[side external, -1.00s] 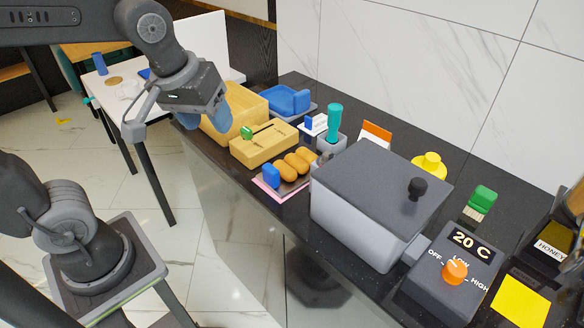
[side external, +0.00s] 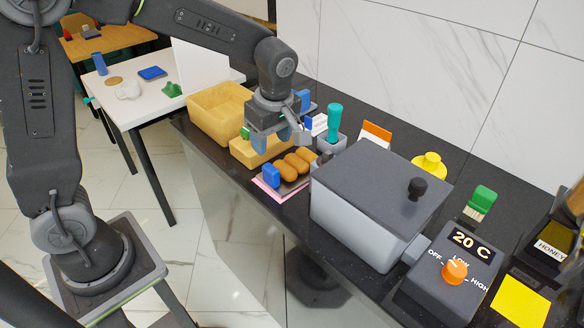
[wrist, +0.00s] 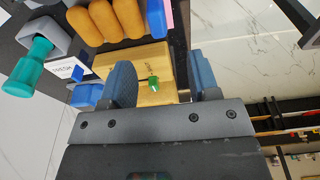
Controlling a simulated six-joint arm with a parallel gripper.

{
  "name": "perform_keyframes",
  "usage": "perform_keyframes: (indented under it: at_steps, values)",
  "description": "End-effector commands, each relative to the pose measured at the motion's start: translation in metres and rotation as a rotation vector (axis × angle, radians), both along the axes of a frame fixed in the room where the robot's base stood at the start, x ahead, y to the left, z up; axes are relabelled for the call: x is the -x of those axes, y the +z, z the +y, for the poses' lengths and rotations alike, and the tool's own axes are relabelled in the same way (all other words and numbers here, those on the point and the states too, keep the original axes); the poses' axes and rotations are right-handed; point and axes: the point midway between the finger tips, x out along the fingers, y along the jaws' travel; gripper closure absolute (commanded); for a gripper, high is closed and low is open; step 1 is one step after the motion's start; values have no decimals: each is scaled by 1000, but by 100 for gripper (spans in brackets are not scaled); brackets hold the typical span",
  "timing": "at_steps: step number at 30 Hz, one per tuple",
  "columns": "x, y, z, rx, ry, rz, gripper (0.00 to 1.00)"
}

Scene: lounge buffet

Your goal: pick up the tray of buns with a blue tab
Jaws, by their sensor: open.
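The tray of buns (side external: 294,188) lies on the dark counter, a small dark tray with several orange-brown buns (side external: 283,171) in a row. Its blue tab (side external: 271,175) stands at its left end. In the wrist view the buns (wrist: 104,20) and the blue tab (wrist: 156,18) are at the top, cut off by the frame edge. My gripper (side external: 274,142) is open and empty, above the wooden box with a green knob (side external: 246,151), behind the tray. In the wrist view my gripper's fingers (wrist: 162,82) point toward that box (wrist: 136,62). Neither finger visibly touches the tray.
A grey lidded container (side external: 370,200) stands close to the tray's right. A teal-handled tool in a grey holder (side external: 334,122) is behind it. An open wooden crate (side external: 218,108) is at the far left. A pink sheet (side external: 265,189) shows under the tray's front edge.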

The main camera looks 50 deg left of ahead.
Motion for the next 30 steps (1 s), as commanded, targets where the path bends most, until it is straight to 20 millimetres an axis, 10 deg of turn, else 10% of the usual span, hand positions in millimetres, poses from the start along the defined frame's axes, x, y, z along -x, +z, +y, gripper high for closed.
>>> perform_keyframes:
  at_steps: [19,30]
  values:
    - [-3,-73,10,0,-1,1,45]
    - [-4,-78,10,1,-1,-2,50]
